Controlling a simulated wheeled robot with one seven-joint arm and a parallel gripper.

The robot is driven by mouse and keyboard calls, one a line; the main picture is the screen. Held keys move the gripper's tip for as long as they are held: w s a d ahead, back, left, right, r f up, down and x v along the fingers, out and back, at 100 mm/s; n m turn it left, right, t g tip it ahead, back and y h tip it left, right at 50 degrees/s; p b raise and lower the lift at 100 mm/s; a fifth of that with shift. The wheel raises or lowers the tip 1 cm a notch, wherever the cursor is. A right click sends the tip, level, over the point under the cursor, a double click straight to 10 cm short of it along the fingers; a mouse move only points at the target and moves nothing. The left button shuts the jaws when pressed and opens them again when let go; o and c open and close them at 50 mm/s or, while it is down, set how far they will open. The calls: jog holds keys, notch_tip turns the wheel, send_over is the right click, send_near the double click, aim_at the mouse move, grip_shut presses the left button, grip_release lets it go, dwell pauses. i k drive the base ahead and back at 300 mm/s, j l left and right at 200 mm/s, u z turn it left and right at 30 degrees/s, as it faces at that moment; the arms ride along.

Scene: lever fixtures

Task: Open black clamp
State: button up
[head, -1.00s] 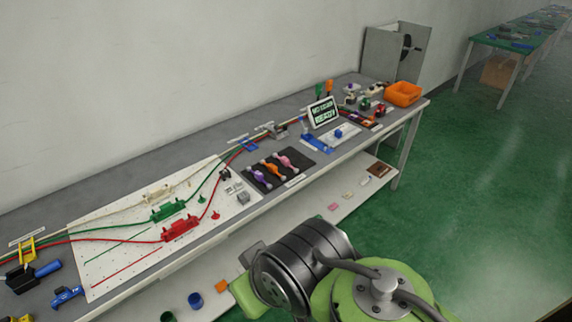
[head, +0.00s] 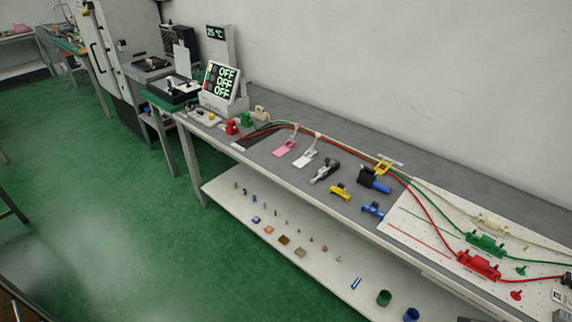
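A black clamp (head: 325,172) with grey parts lies on the grey worktop, in a row with other clamps. It is small in the head view, so I cannot tell whether it is open or shut. To its left are a white clamp (head: 305,158) and a pink clamp (head: 285,148), each with a raised lever. To its right are a yellow clamp (head: 340,192) and a black block with a blue handle (head: 373,181). My gripper is not in view.
A blue clamp (head: 372,208) sits near the worktop's front edge. Red, green and white cables run along the back of the worktop. A display reading OFF (head: 220,84) stands at the left. The lower shelf (head: 330,262) holds several small objects. The green floor (head: 130,220) in front is clear.

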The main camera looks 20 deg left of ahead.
aim_at(327, 160)
jog(key=u, duration=0.5)
jog(key=i+j+u, duration=0.15)
jog(key=i+u, duration=0.75)
jog(key=i+l+u, duration=0.15)
jog(key=i+u, duration=0.3)
jog(key=i+l+u, duration=0.35)
jog(key=u, duration=0.15)
jog(key=i, duration=0.1)
